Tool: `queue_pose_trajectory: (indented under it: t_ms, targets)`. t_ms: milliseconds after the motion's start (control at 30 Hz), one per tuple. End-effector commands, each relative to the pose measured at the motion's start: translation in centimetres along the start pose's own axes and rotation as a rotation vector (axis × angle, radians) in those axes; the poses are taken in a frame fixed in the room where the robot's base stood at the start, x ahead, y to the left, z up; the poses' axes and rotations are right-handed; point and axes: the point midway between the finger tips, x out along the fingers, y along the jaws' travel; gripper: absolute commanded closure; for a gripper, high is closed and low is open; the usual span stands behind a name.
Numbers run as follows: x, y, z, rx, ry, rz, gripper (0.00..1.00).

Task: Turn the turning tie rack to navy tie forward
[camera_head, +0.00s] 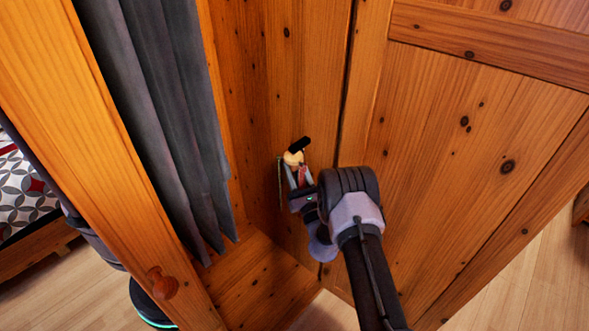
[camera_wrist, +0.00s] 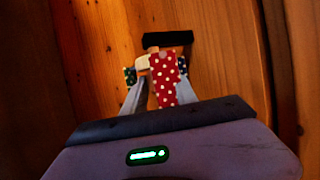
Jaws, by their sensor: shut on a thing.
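The turning tie rack (camera_head: 293,158) is on the wooden inner wall of the wardrobe, with a cream hub and a black bar above it. In the wrist view the cream hub (camera_wrist: 143,66) and black bar (camera_wrist: 167,38) show behind a red tie with white dots (camera_wrist: 167,72), which faces my camera. A dark dotted tie, greenish (camera_wrist: 130,76), shows at the left, and a small dark dotted patch, perhaps navy (camera_wrist: 183,66), at the right; both are mostly hidden. My gripper (camera_head: 298,177) is shut on the rack, its grey fingers on either side of the red tie.
Grey clothes (camera_head: 165,110) hang left of the rack. A wooden door panel (camera_head: 480,150) stands close on the right of my arm. A wooden door edge with a round knob (camera_head: 162,283) is at the left front. A bed (camera_head: 22,190) shows at far left.

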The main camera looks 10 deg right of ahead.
Motion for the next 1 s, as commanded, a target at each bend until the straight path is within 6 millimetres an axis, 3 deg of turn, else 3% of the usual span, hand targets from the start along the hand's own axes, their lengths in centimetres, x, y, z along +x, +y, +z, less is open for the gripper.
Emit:
queue_pose_trajectory:
  t_ms: [500, 1000]
  targets:
    - [0.16, -0.51, 0.06, 0.113, -0.003, 0.279, 1.00]
    - [0.21, -0.53, 0.09, 0.136, -0.003, 0.328, 1.00]
